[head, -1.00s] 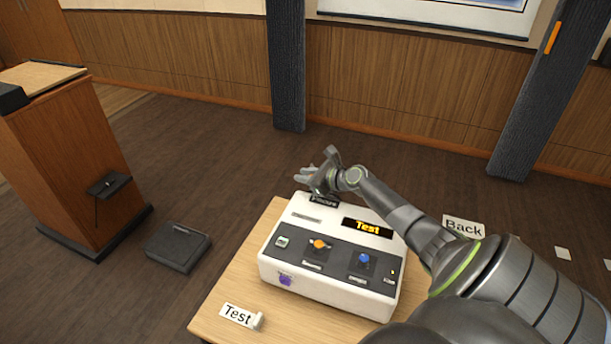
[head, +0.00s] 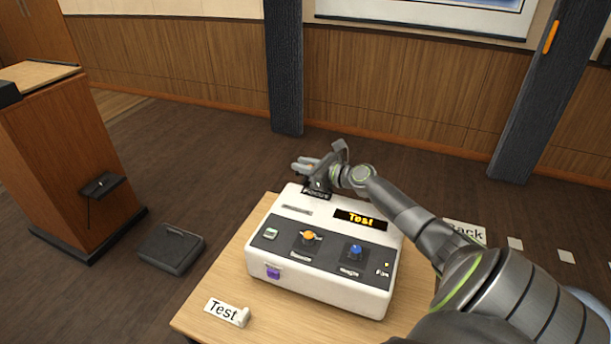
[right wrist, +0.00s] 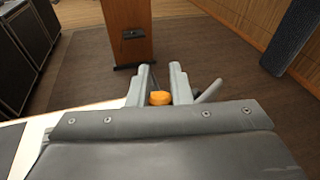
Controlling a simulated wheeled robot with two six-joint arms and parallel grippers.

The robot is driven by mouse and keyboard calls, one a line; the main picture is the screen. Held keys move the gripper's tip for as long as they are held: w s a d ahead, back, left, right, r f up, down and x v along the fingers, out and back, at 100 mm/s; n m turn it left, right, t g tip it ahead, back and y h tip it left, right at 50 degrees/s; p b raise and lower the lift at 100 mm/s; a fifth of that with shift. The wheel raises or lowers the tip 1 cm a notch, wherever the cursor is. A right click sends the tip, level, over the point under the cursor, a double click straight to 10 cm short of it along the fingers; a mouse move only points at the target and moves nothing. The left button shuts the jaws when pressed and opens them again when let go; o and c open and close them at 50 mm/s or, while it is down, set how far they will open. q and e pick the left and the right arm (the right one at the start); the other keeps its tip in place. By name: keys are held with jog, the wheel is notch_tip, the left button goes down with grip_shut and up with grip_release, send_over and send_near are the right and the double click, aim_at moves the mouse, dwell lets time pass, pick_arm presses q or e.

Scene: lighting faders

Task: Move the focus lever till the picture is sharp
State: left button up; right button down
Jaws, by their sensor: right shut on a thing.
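The white control console (head: 320,284) stands on a wooden table. A dark label reading "Focus" (head: 316,193) stands at its back edge. My right gripper (head: 303,166) is just behind that label, pointing left. In the right wrist view its two fingers (right wrist: 160,88) are shut around a dark stem with an orange knob (right wrist: 160,98), which looks like the focus lever. The lever's base is hidden. The picture on the wall screen (head: 430,14) shows only its lower strip, so its sharpness is hard to judge. My left gripper is out of view.
The console's front panel has an orange knob (head: 309,236), a blue knob (head: 354,250) and a lit "Test" display (head: 360,219). A "Test" sign (head: 222,309) lies at the table's front left. A wooden lectern (head: 72,170) and a dark box (head: 171,248) stand left.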

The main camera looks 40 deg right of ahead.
jog(key=shift+s, duration=0.1)
dwell(0.3)
jog(key=c, duration=1.3)
grip_release()
jog(key=shift+c, duration=0.2)
jog(key=shift+s, duration=0.1)
